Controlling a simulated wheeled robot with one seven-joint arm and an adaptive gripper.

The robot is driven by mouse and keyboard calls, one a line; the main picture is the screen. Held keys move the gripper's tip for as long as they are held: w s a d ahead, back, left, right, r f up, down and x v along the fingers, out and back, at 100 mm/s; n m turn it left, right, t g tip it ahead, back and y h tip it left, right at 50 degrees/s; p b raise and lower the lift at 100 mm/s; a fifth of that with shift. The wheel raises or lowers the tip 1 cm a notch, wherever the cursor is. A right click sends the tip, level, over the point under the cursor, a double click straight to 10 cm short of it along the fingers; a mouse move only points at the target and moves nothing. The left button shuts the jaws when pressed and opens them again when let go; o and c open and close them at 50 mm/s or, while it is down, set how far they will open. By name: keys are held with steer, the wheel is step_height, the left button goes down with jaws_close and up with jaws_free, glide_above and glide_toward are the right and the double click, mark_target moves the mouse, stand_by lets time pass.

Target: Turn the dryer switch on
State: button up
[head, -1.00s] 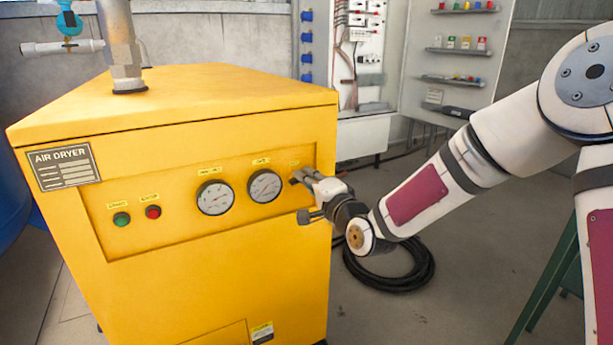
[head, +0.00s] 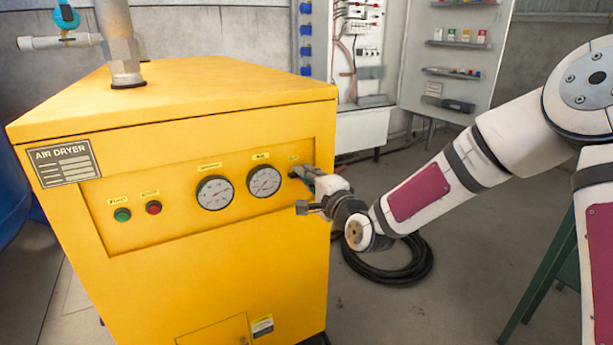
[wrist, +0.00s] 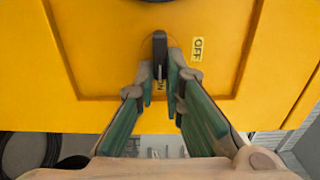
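The yellow air dryer (head: 220,290) fills the left and middle of the head view. Its dark switch (wrist: 159,48) sits at the right end of the front panel; in the wrist view its handle shows between my fingertips. An OFF label (wrist: 197,49) is to the right of the handle, and an ON label (wrist: 160,87) is below it, between the fingers. My gripper (wrist: 160,70) is partly open, with green-padded fingers on either side of the handle's lower end. I cannot tell whether either finger touches it. In the head view my gripper (head: 308,177) largely hides the switch.
Two round gauges (head: 264,181) are left of the switch, then a red button (head: 153,207) and a green button (head: 122,215). A black hose coil (head: 392,268) lies on the floor below my arm. An electrical panel and shelves (head: 456,72) stand behind.

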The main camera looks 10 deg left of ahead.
steer(key=o, duration=0.4)
steer(key=shift+o, duration=0.2)
steer(key=v, duration=1.2)
